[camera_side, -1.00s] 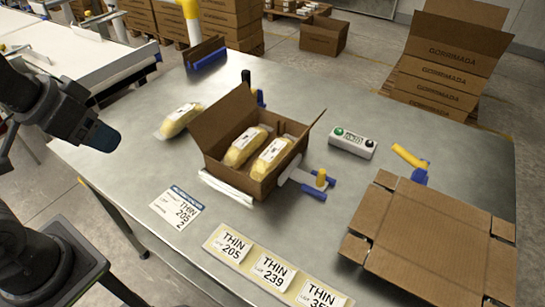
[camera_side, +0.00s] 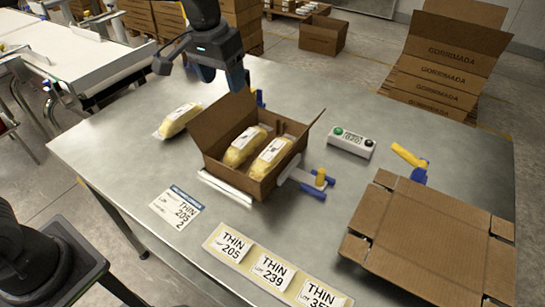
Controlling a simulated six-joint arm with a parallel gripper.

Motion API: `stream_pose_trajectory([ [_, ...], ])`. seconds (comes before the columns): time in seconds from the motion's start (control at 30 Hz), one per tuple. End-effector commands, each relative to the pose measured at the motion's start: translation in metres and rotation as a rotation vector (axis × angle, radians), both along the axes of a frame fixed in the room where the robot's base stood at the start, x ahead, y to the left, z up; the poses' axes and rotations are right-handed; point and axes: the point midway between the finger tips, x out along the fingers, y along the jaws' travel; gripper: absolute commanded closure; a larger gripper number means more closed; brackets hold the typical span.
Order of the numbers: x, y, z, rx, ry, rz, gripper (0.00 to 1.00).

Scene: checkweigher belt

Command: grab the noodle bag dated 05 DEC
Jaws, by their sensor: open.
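Three noodle bags show, each with yellow contents and a white label. One bag (camera_side: 179,120) lies on the steel table (camera_side: 110,150), left of an open cardboard box (camera_side: 229,178). A second bag (camera_side: 240,151) and a third bag (camera_side: 271,157) lie side by side inside the box. The date print on the labels is too small to read, so I cannot tell which is 05 DEC. My gripper (camera_side: 208,78) is open, pointing down above the table behind the box, apart from all bags. Its fingertips are partly hard to make out.
A control box with green and black buttons (camera_side: 352,143) stands right of the box. A blue and yellow clamp (camera_side: 318,184) sits beside the box. Flattened cardboard (camera_side: 430,240) covers the right front. Label cards (camera_side: 270,271) lie along the front edge. The left table surface is clear.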

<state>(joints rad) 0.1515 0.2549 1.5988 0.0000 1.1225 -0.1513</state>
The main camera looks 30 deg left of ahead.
Motion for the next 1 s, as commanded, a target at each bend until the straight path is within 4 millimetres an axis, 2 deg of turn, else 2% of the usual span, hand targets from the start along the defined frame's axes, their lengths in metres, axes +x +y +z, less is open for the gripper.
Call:
stream_pose_trajectory([
  [0.03,0.017,-0.009,-0.015,0.004,0.030,-0.003,0.35],
  [0.1,0.037,-0.020,-0.034,0.006,0.062,-0.003,0.35],
  [0.2,0.060,-0.034,-0.062,0.012,0.102,-0.003,0.35],
  [0.33,0.079,-0.048,-0.091,0.020,0.140,-0.002,0.35],
  [0.63,0.089,-0.057,-0.125,0.026,0.168,0.000,0.35],
  [0.9,0.088,-0.056,-0.176,0.026,0.167,0.000,0.35],
  [1.0,0.089,-0.056,-0.189,0.025,0.165,0.000,0.35],
])
